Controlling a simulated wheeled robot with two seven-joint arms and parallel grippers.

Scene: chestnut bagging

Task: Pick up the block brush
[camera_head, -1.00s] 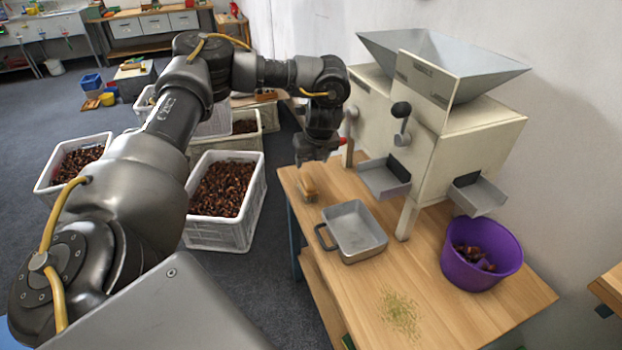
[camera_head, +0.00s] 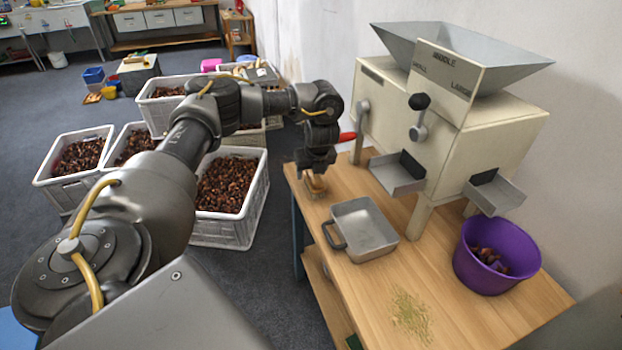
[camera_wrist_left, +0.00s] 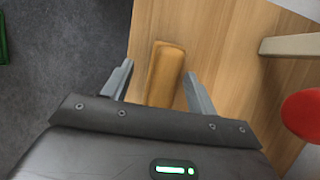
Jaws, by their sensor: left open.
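The block brush (camera_head: 315,186) stands on the wooden table near its left back corner, just below my left gripper (camera_head: 314,172). In the left wrist view the brush (camera_wrist_left: 165,70) shows as a long tan wooden block between the two fingers of my left gripper (camera_wrist_left: 158,86). The fingers are open, with a gap on each side of the brush. The near end of the brush is hidden behind the gripper body. My right gripper is not in view.
A grey metal tray (camera_head: 362,230) lies on the table (camera_head: 385,285) in front of the brush. A cream sorting machine (camera_head: 455,130) stands behind, its red-tipped lever (camera_head: 347,137) close to my left gripper. A purple bucket (camera_head: 496,262) is at right. Chestnut crates (camera_head: 232,231) stand left.

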